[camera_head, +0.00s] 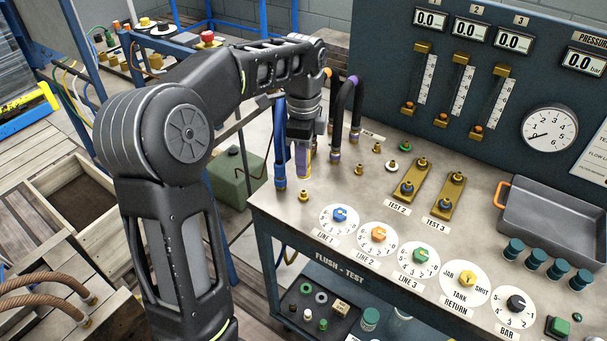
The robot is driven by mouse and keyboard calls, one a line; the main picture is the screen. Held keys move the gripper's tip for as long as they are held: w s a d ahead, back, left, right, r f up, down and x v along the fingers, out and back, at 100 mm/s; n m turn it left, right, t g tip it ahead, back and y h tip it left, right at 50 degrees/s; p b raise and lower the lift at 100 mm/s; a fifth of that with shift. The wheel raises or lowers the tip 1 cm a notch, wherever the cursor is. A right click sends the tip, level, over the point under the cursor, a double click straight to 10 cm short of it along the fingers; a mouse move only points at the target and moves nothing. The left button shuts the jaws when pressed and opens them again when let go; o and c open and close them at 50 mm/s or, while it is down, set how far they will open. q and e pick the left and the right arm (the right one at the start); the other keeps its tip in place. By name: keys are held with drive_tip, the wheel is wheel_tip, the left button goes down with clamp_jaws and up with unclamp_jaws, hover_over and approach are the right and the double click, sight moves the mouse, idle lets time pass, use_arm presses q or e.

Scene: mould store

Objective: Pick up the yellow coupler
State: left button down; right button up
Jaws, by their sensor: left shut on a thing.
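My left gripper (304,164) points down over the left part of the bench top, beside the hanging hoses. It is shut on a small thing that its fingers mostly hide. A little yellow shows around the fingers, but I cannot tell for sure that this is the yellow coupler. A brass fitting (303,196) stands on the bench just below the fingertips. My right gripper is not in view.
A blue hose (280,150) hangs close left of the gripper; dark hoses (355,105) stand close right. Small fittings (377,148) and brass test plates (408,187) lie further right. A grey tray (555,222) is at the right. Dials (339,216) line the front edge.

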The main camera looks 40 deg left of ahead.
use_arm(q)
drive_tip(key=shift+r, duration=1.4)
drive_tip(key=shift+f, duration=0.1)
